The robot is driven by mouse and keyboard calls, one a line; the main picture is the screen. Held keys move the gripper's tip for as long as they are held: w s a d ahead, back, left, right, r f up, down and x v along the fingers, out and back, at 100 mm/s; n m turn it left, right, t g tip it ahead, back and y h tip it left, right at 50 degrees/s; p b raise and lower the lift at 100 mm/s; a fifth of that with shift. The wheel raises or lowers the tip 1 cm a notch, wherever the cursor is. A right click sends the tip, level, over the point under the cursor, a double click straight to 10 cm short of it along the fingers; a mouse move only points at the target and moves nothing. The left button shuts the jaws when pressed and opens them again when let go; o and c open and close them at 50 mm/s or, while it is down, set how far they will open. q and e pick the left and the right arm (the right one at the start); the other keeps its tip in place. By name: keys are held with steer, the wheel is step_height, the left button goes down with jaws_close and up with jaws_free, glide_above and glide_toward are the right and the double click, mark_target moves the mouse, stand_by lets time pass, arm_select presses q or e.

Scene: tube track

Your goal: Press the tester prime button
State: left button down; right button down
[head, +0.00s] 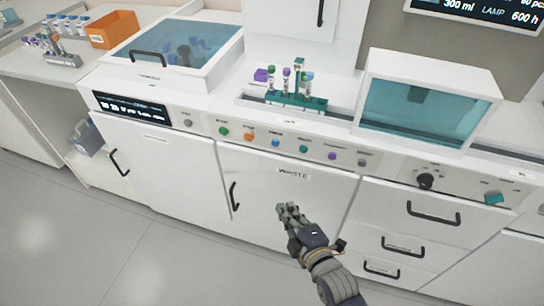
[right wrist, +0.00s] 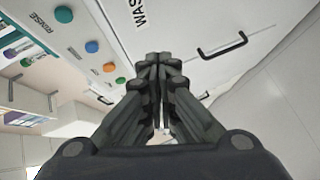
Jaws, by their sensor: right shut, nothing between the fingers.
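A row of coloured buttons sits on the white front panel: green (head: 223,131), orange (head: 248,137), blue (head: 276,142), teal (head: 303,149), purple (head: 332,155) and grey (head: 362,162). Their labels are too small to read in the head view, so I cannot tell which is prime. In the right wrist view the teal button (right wrist: 64,14) has a RINSE label beside it. The blue (right wrist: 92,46) and orange (right wrist: 109,67) buttons also show there. My right gripper (head: 287,210) is shut and empty, in front of the WASTE door, lower than the buttons and apart from them. My left gripper is out of view.
A teal tube rack (head: 295,100) stands on the counter above the buttons. A glass-fronted box (head: 430,105) stands right of it and a lidded bay (head: 175,55) left. The WASTE door handle (head: 235,197) sticks out. A knob (head: 425,181) is farther right.

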mark_target(275, 143)
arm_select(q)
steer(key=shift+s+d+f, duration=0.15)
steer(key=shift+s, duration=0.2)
arm_select(e)
step_height(275, 143, up, 10)
steer(key=a+n+t+y, duration=0.1)
steer(key=n, duration=0.1)
steer(key=shift+f+n+t, duration=0.2)
steer(key=shift+n+t, duration=0.1)
steer(key=shift+a, duration=0.15)
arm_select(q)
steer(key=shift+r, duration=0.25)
arm_select(e)
steer(key=w+d+x, duration=0.1)
steer(key=d+x, duration=0.1)
steer(key=x, duration=1)
steer(key=shift+w, duration=0.4)
steer(key=shift+d+f, duration=0.1)
